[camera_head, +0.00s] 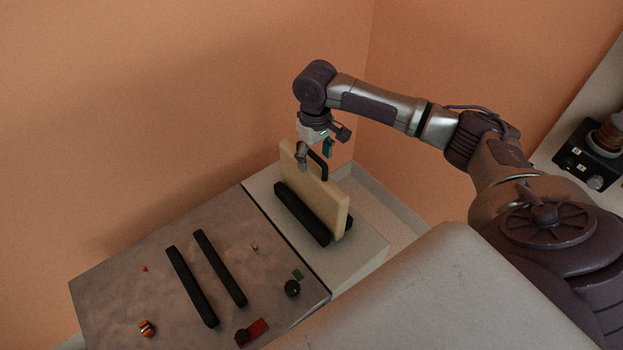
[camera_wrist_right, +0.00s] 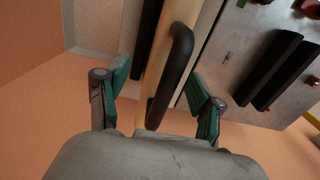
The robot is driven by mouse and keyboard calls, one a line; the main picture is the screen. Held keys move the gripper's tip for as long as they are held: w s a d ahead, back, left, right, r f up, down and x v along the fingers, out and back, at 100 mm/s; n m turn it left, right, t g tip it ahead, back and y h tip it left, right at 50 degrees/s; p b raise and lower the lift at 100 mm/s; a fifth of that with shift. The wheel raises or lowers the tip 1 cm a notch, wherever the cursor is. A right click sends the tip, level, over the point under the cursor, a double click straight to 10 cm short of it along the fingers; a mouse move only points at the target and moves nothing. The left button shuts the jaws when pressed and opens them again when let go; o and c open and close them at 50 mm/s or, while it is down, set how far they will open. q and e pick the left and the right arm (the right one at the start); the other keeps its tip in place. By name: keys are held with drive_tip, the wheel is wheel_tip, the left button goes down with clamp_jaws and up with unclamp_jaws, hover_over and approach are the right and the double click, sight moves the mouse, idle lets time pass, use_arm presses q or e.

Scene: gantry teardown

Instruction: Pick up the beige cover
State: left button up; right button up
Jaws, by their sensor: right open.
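The beige cover (camera_head: 322,200) is a flat panel standing on edge between two black rails on a pale surface. A black bar handle (camera_wrist_right: 183,52) is fixed to its top edge, which shows as a beige strip (camera_wrist_right: 160,72) in the right wrist view. My right gripper (camera_head: 315,156) is open at the cover's top edge, by the handle. In the right wrist view its two green-padded fingers (camera_wrist_right: 158,80) stand on either side of the handle and edge, with gaps visible. My left gripper is not in view.
A grey plate (camera_head: 150,260) to the left carries two black bars (camera_head: 220,267), a black knob (camera_head: 292,288), a red piece (camera_head: 257,328) and small orange parts (camera_head: 147,328). Orange walls rise close behind. A black device (camera_head: 588,160) stands at the far right.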

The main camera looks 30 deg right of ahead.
sight(312, 167)
drive_tip(key=f, duration=0.3)
drive_tip(key=shift+w+a+f+p, duration=0.25)
drive_tip(key=shift+a+f+p, duration=0.05)
drive_tip(key=shift+f, duration=0.6)
drive_tip(key=shift+c, duration=0.9)
clamp_jaws()
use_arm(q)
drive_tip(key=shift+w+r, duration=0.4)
use_arm(e)
drive_tip(key=shift+r, duration=0.1)
